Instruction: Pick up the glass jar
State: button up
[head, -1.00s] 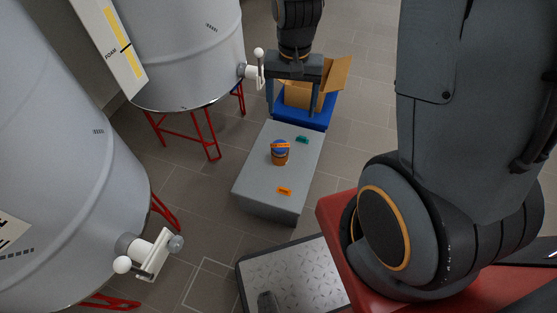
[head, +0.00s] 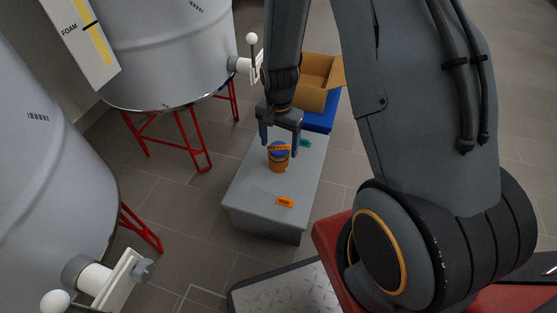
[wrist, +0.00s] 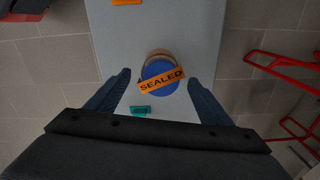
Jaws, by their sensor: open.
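The glass jar (head: 278,163) stands upright on a grey box-shaped platform (head: 255,205). It looks orange-brown with a blue lid, and an orange strip lies across the lid. In the wrist view the strip on the jar (wrist: 161,77) reads "SEALED". My gripper (head: 279,147) is open above and around the jar's top in the head view. In the wrist view the jar lies ahead of my open fingertips (wrist: 158,78), roughly centred between them. I cannot tell whether either finger touches it.
An orange tag (head: 285,203) and a small teal piece (head: 305,143) lie on the platform near the jar. An open cardboard box (head: 315,82) sits on a blue base (head: 322,120) behind. Large tanks (head: 165,55) on red legs stand at left.

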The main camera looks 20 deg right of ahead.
jog(key=shift+a+f+b, duration=0.1)
jog(key=shift+f+b, duration=1.4)
jog(key=shift+f, duration=1.3)
jog(key=shift+r, duration=0.1)
jog(key=shift+c, duration=0.3)
jog(key=c, duration=1.4)
